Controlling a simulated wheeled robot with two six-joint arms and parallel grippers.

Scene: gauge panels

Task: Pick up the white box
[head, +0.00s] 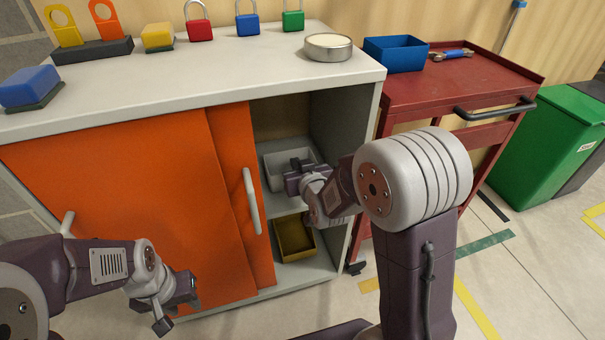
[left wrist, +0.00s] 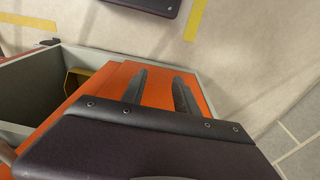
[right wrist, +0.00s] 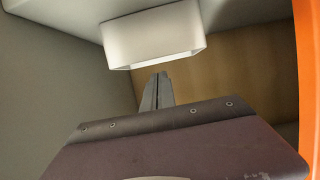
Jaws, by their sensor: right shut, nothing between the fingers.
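The white box (head: 272,170) sits on the middle shelf inside the open right part of the cabinet, partly hidden behind my right gripper. It also shows in the right wrist view (right wrist: 152,38), at the top, just beyond the fingertips. My right gripper (head: 298,168) is inside the cabinet opening, in front of the box; its fingers (right wrist: 160,78) are together with nothing between them. My left gripper (head: 176,310) is low in front of the orange cabinet door, well away from the box. Its two fingers (left wrist: 160,76) stand apart and empty.
The orange sliding door (head: 130,185) with its grey handle (head: 251,200) borders the opening on the left. A yellow bin (head: 293,240) is on the lower shelf. Padlocks and a round tin (head: 328,47) stand on the cabinet top (head: 230,75). A red cart (head: 470,90) stands right.

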